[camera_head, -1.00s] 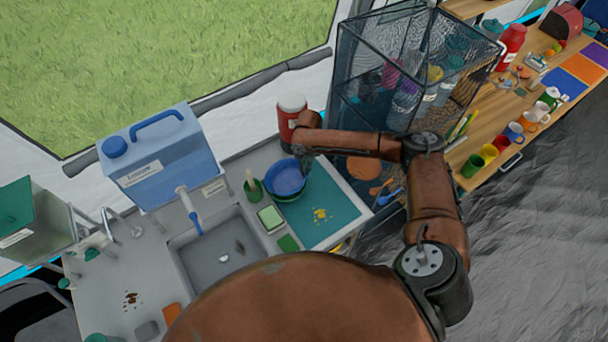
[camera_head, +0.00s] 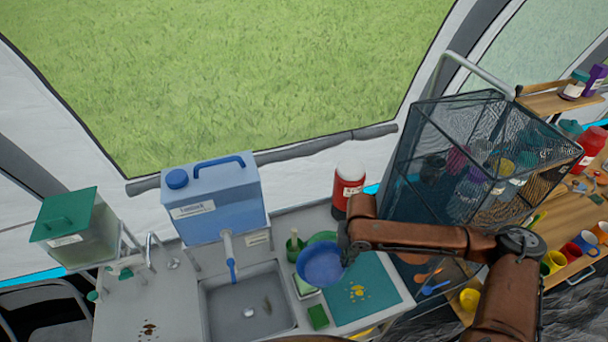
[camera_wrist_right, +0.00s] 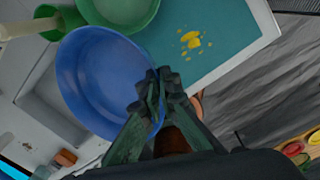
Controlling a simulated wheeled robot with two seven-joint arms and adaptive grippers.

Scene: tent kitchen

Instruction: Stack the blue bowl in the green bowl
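The blue bowl (camera_head: 320,266) is in my right gripper (camera_head: 346,252), whose fingers are closed on its rim at the right side. The right wrist view shows the fingers (camera_wrist_right: 155,92) pinching the rim of the blue bowl (camera_wrist_right: 95,75), which looks raised. The green bowl (camera_head: 322,237) is behind the blue bowl, partly hidden by it. In the right wrist view the green bowl (camera_wrist_right: 125,8) lies at the top edge, cut off, overlapped by the blue bowl's rim. My left gripper is not in view.
A green cup (camera_head: 294,251) with a wooden-handled tool stands left of the bowls. A teal mat (camera_head: 375,285) with yellow bits lies to the right. A red jar (camera_head: 347,190) and mesh rack (camera_head: 440,160) stand behind and right. The sink (camera_head: 245,305) is left.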

